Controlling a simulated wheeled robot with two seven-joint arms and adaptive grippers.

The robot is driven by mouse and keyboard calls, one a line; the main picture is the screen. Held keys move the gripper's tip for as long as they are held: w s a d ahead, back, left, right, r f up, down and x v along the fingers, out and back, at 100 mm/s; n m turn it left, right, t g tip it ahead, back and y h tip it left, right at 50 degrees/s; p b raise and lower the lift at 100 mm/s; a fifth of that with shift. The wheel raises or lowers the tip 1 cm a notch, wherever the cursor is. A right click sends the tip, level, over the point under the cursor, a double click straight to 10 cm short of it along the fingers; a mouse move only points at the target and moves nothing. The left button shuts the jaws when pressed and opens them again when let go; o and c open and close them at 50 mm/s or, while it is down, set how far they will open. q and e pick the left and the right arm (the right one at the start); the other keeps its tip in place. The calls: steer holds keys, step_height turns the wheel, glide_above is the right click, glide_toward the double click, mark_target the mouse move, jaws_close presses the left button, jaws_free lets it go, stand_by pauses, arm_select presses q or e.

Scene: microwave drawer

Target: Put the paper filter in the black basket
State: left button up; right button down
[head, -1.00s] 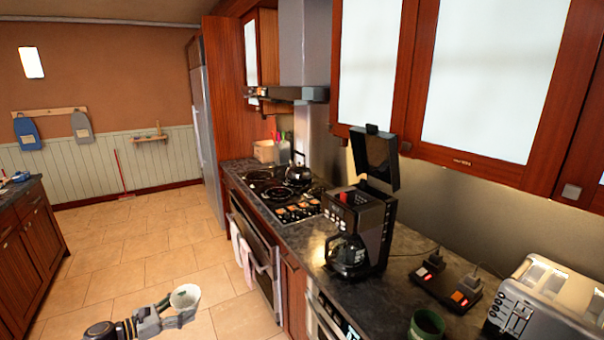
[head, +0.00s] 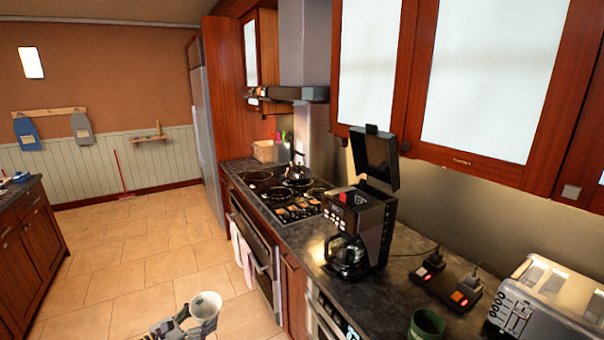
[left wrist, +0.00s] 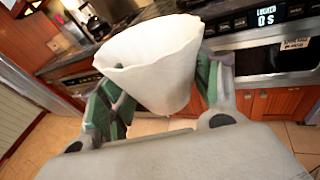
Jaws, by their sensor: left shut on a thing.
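The white paper filter (head: 205,306) is a cone, open side up, held above the floor in front of the counter. My left gripper (head: 185,322) is shut on it. In the left wrist view the filter (left wrist: 155,65) sits between the two green-padded fingers of the left gripper (left wrist: 160,105). The black coffee maker (head: 360,225) stands on the counter with its lid (head: 376,160) raised and a glass carafe (head: 347,255) in it. The black basket cannot be made out; the inside of the coffee maker's top is hidden. My right gripper is not in view.
A power strip (head: 447,285) with cords, a green cup (head: 426,324) and a toaster (head: 545,305) stand right of the coffee maker. The stove (head: 285,195) with a kettle (head: 297,173) lies beyond it. Upper cabinets hang above. The tiled floor (head: 140,245) is clear.

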arm_select(q)
steer(key=shift+s+d+r+n+t+y, duration=0.3)
steer(key=shift+s+d, duration=0.15)
steer(key=shift+s, duration=0.1)
steer(key=shift+s+d, duration=0.15)
steer(key=shift+s, duration=0.1)
steer(key=shift+s+d+r, duration=0.1)
steer(key=shift+s, duration=0.2)
steer(key=shift+s+d+r+n+t+y, duration=0.2)
steer(key=shift+s+n+t+y, duration=0.2)
steer(key=shift+s+n+y, duration=0.35)
steer(key=shift+s, duration=0.1)
steer(key=shift+s+r+t+y, duration=0.1)
steer(key=shift+s+t+y, duration=0.2)
steer(key=shift+s+y, duration=0.15)
steer(key=shift+s+n, duration=0.1)
steer(key=shift+n, duration=0.15)
